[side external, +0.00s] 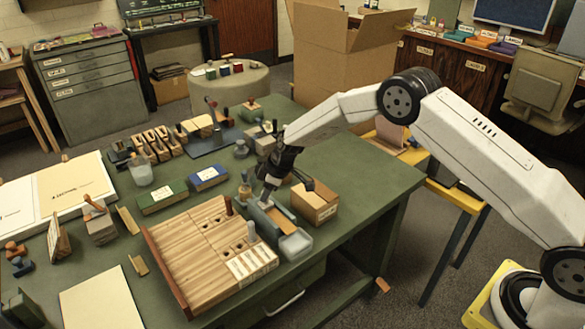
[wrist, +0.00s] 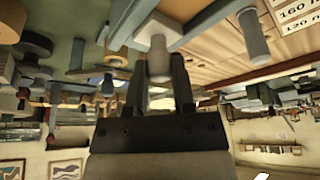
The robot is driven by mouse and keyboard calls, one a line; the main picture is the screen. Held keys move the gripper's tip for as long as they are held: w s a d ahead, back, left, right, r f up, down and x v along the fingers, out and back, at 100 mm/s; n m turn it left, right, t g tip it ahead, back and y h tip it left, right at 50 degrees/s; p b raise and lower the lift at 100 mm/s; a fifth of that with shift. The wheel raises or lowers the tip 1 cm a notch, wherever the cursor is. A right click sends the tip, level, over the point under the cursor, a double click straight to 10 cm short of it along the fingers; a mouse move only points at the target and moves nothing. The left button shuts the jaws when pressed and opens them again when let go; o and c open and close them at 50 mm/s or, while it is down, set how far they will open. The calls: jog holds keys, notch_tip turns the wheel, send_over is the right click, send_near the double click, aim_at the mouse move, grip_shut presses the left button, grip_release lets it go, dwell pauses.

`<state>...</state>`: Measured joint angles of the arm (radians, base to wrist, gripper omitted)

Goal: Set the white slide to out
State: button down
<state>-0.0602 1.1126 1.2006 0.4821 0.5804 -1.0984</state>
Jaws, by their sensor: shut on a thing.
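A pale, blocky knob (wrist: 158,50), which looks like the white slide, sits between the two fingertips of my gripper (wrist: 160,68) in the wrist view. My gripper (side external: 265,202) is shut on it. In the side view the gripper points down over the blue-grey holder (side external: 262,222) at the right edge of the slatted wooden board (side external: 190,250), and it hides the knob there. Whether the slide is in or out cannot be told from these frames.
A grey peg (side external: 251,231) and a dark red peg (side external: 228,205) stand on the board close to my gripper. A small cardboard box (side external: 316,204) is just right, and a clear tub (side external: 296,245) is in front. Green table (side external: 365,180) is free at the right.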

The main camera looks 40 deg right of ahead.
jog(key=shift+s, duration=1.1)
jog(key=shift+c, duration=2.2)
grip_release()
jog(key=v, duration=0.7)
jog(key=shift+r, duration=0.35)
jog(key=shift+s+d, duration=0.1)
jog(key=shift+s, duration=0.05)
